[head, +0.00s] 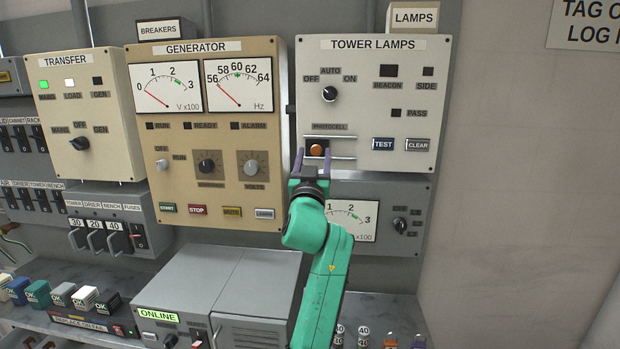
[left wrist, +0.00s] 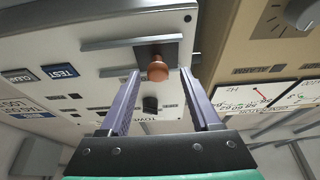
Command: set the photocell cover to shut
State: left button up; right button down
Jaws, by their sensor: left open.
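The photocell cover (head: 316,149) is at the left end of two short horizontal rails on the tower lamps panel, under the PHOTOCELL label (head: 329,127). An orange-brown round knob stands out from a dark square there; the left wrist view shows the knob (left wrist: 157,70) too. The panel right of it between the rails is bare and pale. My left gripper (head: 313,160) is open, with its purple fingers on either side of the knob. In the left wrist view the knob lies between the fingertips, with gaps visible; depth contact cannot be told. My right gripper is not in view.
The tower lamps panel (head: 436,70) has a rotary switch (head: 329,94) above the rails and TEST (head: 383,144) and CLEAR (head: 417,145) buttons to the right. The generator panel (head: 268,120) stands close on the left. A lower meter panel (head: 400,190) sits underneath.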

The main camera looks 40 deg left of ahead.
pick_arm(q)
jog(key=b+v, duration=0.5)
jog(key=v, duration=0.8)
jog(key=shift+s+f, duration=0.2)
jog(key=shift+a, duration=0.1)
